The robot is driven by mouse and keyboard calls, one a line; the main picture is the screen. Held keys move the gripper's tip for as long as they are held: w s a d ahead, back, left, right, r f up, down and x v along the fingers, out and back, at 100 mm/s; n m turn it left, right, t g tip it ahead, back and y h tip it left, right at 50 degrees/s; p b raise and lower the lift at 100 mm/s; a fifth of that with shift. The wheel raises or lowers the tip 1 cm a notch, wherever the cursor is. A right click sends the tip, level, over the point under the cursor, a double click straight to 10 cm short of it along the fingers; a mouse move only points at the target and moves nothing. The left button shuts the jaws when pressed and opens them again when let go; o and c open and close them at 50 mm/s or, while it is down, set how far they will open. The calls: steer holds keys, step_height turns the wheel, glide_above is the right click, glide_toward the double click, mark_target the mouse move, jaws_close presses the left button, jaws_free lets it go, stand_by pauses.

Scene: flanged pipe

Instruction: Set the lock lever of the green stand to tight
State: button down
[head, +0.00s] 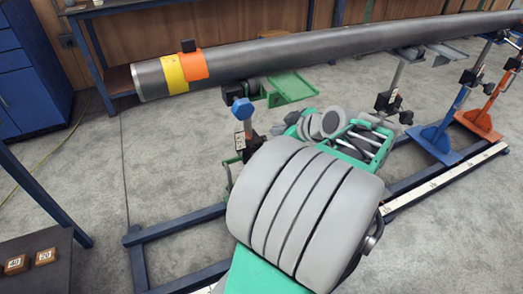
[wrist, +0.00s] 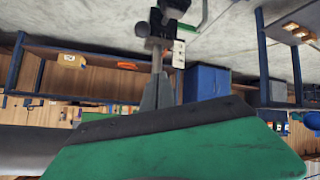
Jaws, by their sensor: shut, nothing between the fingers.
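The green stand shows in the head view as a silver post with a dark clamp (head: 240,148) and green parts, left of my arm. In the wrist view, which is upside down, its post (wrist: 157,58) stands ahead of my fingers, with the dark clamp (wrist: 155,28) and a small pale plate (wrist: 180,52) beside it. I cannot make out the lock lever or its setting for certain. My gripper (wrist: 158,80) is shut and empty, its grey fingertips lined up with the post; contact cannot be judged. In the head view my arm hides the fingers.
The long grey pipe (head: 330,45), with yellow and orange bands, lies above the stands. Blue (head: 435,140) and orange (head: 480,120) stands are at the right. A low blue rail (head: 175,232) crosses the floor. A table with number blocks (head: 45,257) is at lower left.

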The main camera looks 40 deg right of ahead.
steer(key=w+d+f+b, duration=0.1)
steer(key=f, duration=0.1)
steer(key=w+d+f, duration=0.1)
steer(key=w+f, duration=0.1)
steer(key=f, duration=0.1)
steer(key=w+d+f+b, duration=0.1)
steer(key=w+f, duration=0.1)
steer(key=shift+d+f+b, duration=0.15)
steer(key=shift+f+b, duration=0.15)
steer(key=shift+b, duration=0.05)
steer(key=shift+s+f, duration=0.2)
steer(key=shift+s, duration=0.1)
stand_by(0.3)
